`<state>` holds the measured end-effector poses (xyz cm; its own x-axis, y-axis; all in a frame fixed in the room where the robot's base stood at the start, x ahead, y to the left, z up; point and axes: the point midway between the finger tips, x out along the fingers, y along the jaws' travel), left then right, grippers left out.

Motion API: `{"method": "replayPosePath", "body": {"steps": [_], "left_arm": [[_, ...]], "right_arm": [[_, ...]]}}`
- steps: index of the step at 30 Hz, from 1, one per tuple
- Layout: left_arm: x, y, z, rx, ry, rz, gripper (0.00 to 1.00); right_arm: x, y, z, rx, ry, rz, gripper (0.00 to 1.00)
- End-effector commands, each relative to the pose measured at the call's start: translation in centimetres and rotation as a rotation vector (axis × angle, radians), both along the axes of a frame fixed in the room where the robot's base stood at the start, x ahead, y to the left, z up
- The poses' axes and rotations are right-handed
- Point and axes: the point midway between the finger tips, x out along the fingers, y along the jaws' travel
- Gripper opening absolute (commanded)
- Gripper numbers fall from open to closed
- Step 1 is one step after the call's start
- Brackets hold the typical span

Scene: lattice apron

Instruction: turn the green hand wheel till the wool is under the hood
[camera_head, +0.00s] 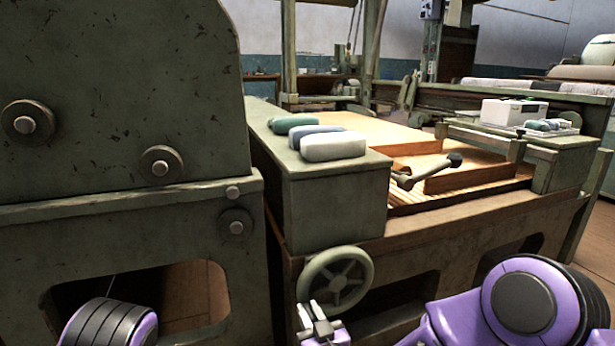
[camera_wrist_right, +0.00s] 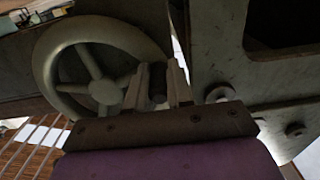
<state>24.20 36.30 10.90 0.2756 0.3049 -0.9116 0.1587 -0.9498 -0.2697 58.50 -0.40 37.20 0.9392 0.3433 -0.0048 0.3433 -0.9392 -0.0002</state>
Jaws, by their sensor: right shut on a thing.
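The pale green hand wheel (camera_head: 337,283) is on the front of the machine, low in the middle of the head view. It also shows in the right wrist view (camera_wrist_right: 103,91), with its spokes and rim. My right gripper (camera_head: 318,326) is at the wheel's lower left edge, shut on the wheel; the exact grip is partly hidden by its fingers (camera_wrist_right: 158,88). Several soft wool-like bundles, including a pale one (camera_head: 333,146), lie on the green box top (camera_head: 335,185). I cannot tell for sure which part is the hood. My left gripper is out of view.
A slatted wooden lattice (camera_head: 455,196) runs behind the box, with wooden boards on it. A tall green machine housing (camera_head: 110,100) stands left. A white box (camera_head: 513,112) is at the right.

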Motion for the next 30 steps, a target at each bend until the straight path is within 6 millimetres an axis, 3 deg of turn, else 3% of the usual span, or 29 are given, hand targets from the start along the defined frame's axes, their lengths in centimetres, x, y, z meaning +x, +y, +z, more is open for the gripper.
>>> {"method": "replayPosePath", "body": {"steps": [1, 12, 21, 22, 24, 30], "left_arm": [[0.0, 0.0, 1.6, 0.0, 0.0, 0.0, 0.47], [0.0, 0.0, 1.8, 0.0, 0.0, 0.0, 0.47], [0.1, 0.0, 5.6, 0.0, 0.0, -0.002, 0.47], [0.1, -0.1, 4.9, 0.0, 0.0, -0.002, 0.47], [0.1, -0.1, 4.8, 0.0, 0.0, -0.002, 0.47], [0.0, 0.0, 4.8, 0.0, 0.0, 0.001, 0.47]], "right_arm": [[0.1, 0.1, 1.9, 0.001, -0.007, -0.003, 0.0], [0.0, 0.3, 2.0, 0.001, -0.005, -0.005, 0.0], [0.2, -0.3, 5.9, 0.0, -0.006, -0.01, 0.0], [0.2, -0.3, 5.2, 0.001, -0.005, -0.01, 0.31], [0.2, -0.2, 5.1, 0.002, -0.005, -0.009, 0.47], [0.1, 0.0, 5.0, 0.001, -0.004, -0.004, 0.47]]}}
